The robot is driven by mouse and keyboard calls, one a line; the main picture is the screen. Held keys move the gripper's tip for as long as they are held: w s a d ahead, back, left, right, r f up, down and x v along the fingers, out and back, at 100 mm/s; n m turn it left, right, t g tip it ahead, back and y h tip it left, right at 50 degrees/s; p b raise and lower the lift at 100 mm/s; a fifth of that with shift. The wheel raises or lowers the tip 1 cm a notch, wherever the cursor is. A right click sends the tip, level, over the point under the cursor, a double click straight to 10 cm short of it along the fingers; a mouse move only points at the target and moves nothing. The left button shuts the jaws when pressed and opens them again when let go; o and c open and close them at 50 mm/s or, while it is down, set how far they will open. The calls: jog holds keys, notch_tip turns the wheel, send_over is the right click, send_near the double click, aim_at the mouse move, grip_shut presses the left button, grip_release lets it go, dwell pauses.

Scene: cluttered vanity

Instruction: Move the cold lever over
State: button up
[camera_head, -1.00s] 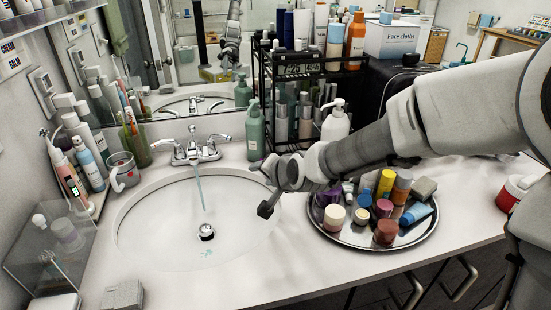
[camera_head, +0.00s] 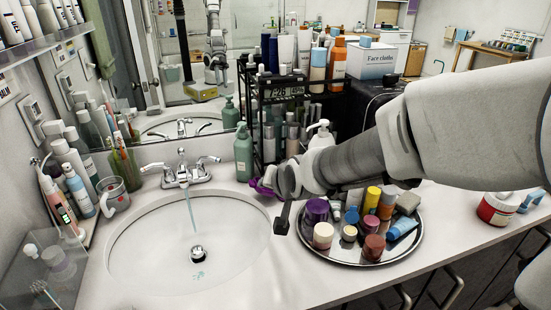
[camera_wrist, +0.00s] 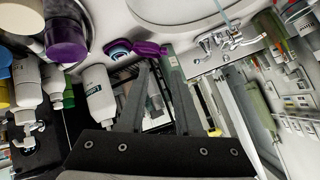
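The chrome faucet (camera_head: 183,176) stands behind the sink with water running from its spout. Its right lever (camera_head: 209,159) points right, and its left lever (camera_head: 153,167) points left. No marking shows which lever is cold. The faucet also appears at the upper right of the wrist view (camera_wrist: 226,40). My gripper (camera_head: 281,218) is right of the faucet, over the sink's right rim, apart from both levers. In the wrist view its two dark fingers (camera_wrist: 158,62) are spread with nothing between them.
The sink basin (camera_head: 150,250) lies left of my gripper. A purple item (camera_head: 262,188) lies close behind it, and a green pump bottle (camera_head: 243,153) stands between faucet and black rack. A round tray (camera_head: 405,245) of several small containers is just right.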

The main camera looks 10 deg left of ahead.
jog(key=shift+w+a+p, duration=0.1)
jog(key=shift+w+p, duration=0.15)
jog(key=shift+p, duration=0.1)
jog(key=shift+c, duration=1.1)
jog(key=w+f+n+p, duration=0.1)
jog(key=f+p, duration=0.1)
jog(key=w+f+n+h+p, duration=0.1)
jog(key=w+f+n+p, duration=0.1)
jog(key=w+d+f+n+p, duration=0.1)
jog(key=f+p, duration=0.1)
jog(key=shift+w+n+h, duration=0.25)
jog(key=shift+n+h, duration=0.05)
jog(key=shift+h, duration=0.1)
grip_shut()
jog(key=w+a+n+t+p, duration=0.45)
jog(key=a+n+p, duration=0.2)
jog(key=n, duration=0.45)
jog(key=s+a+n+y+p, duration=0.3)
jog(key=s+a+n+y, duration=0.25)
jog(key=a+n, duration=0.35)
jog(key=m+p, duration=0.1)
jog(key=p, duration=0.1)
send_near(209, 159)
jog(key=shift+y, duration=0.35)
jog(key=x, duration=0.5)
jog(key=shift+s+a+f, duration=0.15)
jog(key=shift+a, duration=0.1)
jog(key=shift+w+d+f, duration=0.1)
jog(key=shift+w+f, duration=0.05)
jog(key=shift+w, duration=0.35)
